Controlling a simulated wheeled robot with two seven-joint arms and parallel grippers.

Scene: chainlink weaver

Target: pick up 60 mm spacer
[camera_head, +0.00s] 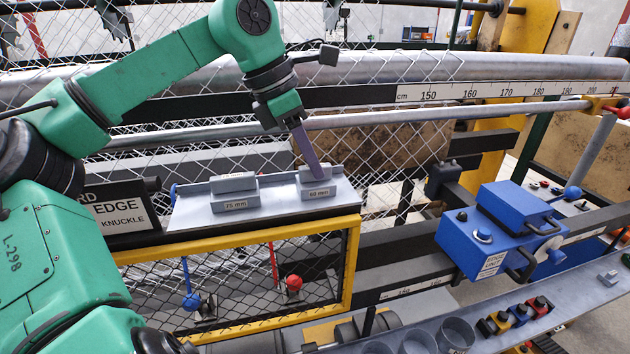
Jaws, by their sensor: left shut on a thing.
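The 60 mm spacer (317,172) is a small grey block at the right part of a grey shelf (274,213), with a label reading 60 mm on the front of its seat. My left gripper (318,177) reaches down from above, its grey-purple fingers tilted, and is shut on the spacer. The fingertips hide part of the block. The spacer is at its seat; I cannot tell whether it touches it. My right gripper is not in view.
A 75 mm spacer (233,184) sits to the left on the same shelf. Chain-link mesh and a long metal pipe (370,68) run behind. A yellow-framed mesh window (355,265) lies below the shelf. A blue edge unit (500,232) stands at right.

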